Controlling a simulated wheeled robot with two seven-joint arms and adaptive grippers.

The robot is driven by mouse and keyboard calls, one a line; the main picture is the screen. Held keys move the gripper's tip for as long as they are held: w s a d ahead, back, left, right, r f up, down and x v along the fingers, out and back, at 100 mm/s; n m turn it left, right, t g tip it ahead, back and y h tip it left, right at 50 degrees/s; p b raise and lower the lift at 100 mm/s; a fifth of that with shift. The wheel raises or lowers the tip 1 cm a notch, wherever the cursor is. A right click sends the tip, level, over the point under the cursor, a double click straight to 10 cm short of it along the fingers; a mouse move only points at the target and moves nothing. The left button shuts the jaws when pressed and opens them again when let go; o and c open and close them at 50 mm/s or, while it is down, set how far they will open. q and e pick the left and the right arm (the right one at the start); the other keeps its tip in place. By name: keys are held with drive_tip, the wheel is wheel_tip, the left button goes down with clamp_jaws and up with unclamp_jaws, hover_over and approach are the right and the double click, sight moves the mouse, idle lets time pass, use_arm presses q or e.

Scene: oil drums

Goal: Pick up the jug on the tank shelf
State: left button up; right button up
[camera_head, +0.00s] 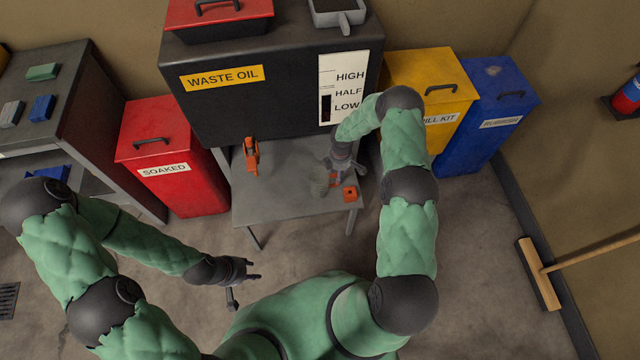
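The grey shelf (275,205) juts out below the dark waste oil tank (240,110).
A red SOAKED bin (165,185) stands left of the shelf. A yellow spill kit bin (430,75) and a blue rubbish bin (490,110) stand to the right. A dark bench (75,105) is far left. A broom (540,275) is at right. Floor in front is clear.

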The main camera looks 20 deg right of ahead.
drive_tip(key=f, duration=0.1)
drive_tip(key=f+b, duration=0.1)
drive_tip(key=f, duration=0.1)
drive_tip(key=f+b, duration=0.1)
drive_tip(key=f, duration=0.1)
drive_tip(key=shift+s+f, duration=0.1)
drive_tip(key=shift+s, duration=0.15)
clamp_jaws()
